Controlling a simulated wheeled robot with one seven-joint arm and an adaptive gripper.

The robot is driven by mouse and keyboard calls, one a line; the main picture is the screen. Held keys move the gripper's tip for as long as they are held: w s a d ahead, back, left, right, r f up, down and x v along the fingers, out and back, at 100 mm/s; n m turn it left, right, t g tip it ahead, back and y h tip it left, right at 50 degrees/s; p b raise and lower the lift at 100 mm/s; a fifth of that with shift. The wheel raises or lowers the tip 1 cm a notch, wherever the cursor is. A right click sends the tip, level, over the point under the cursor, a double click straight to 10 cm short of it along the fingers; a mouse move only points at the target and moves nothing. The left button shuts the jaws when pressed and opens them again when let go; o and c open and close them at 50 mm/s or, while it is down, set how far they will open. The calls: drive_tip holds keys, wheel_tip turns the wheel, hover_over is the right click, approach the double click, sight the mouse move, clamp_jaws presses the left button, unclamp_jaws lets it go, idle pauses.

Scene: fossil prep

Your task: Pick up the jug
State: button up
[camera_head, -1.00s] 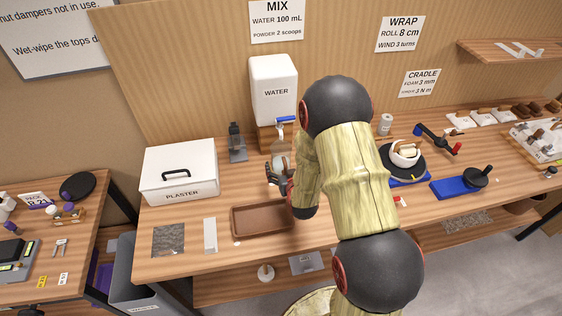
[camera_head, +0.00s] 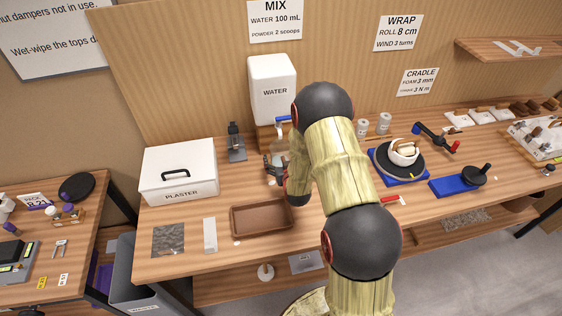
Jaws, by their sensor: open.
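A pale, see-through vessel that looks like the jug (camera_head: 284,155) stands under the blue tap of the white water tank (camera_head: 272,90). It is mostly hidden behind my arm and gripper, so its outline is unclear. My gripper (camera_head: 272,165) is open at the front left of the vessel, low over the bench. I cannot tell whether its fingers touch the vessel or surround it.
A brown tray (camera_head: 262,217) lies in front of my gripper. The white plaster box (camera_head: 180,172) and a dark grey stand (camera_head: 236,145) are to the left. Two cans (camera_head: 384,123), a bowl on a turntable (camera_head: 403,153) and a blue-based tool (camera_head: 458,184) are to the right.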

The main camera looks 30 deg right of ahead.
sight(278, 147)
drive_tip(key=shift+c, duration=0.2)
drive_tip(key=c, duration=1.3)
drive_tip(key=shift+c, duration=0.2)
drive_tip(key=shift+r, duration=0.8)
wheel_tip(278, 147, up, 2)
drive_tip(key=shift+r, duration=0.15)
drive_tip(key=s+d, duration=0.1)
drive_tip(key=s, duration=1.7)
drive_tip(key=shift+d+b, duration=0.3)
drive_tip(key=o, duration=0.7)
drive_tip(key=shift+f, duration=0.2)
drive_tip(key=c, duration=1.1)
